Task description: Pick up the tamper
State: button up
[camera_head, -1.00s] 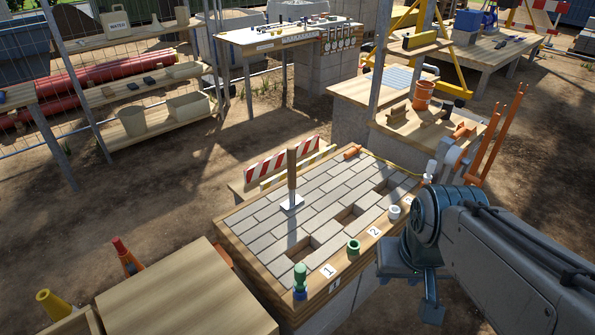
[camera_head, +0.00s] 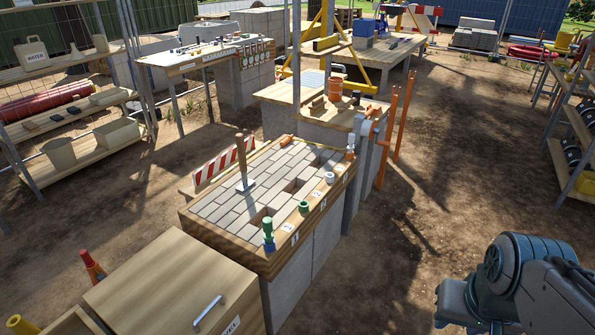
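The tamper (camera_head: 241,160) stands upright on the paved bench (camera_head: 188,228), toward its back left. It has a brown wooden handle and a flat, light metal foot that rests on the grey pavers. My gripper (camera_head: 476,314) is at the lower right, partly cut off by the bottom edge. It is well to the right of the bench and apart from the tamper. Its fingertips do not show clearly, so I cannot tell whether it is open or shut.
Green (camera_head: 268,230) and white (camera_head: 330,178) pieces stand along the bench's numbered front rim. The pavers have several open gaps. A wooden cabinet (camera_head: 160,285) stands at the front left. Bare ground (camera_head: 440,190) is free right of the bench. Shelves (camera_head: 572,165) stand at the far right.

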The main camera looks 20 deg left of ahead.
aim_at(247, 183)
jog(key=z, duration=0.1)
jog(key=i, duration=2.1)
jog(key=u, duration=1.7)
jog(key=i, duration=0.9)
jog(key=u, duration=0.95)
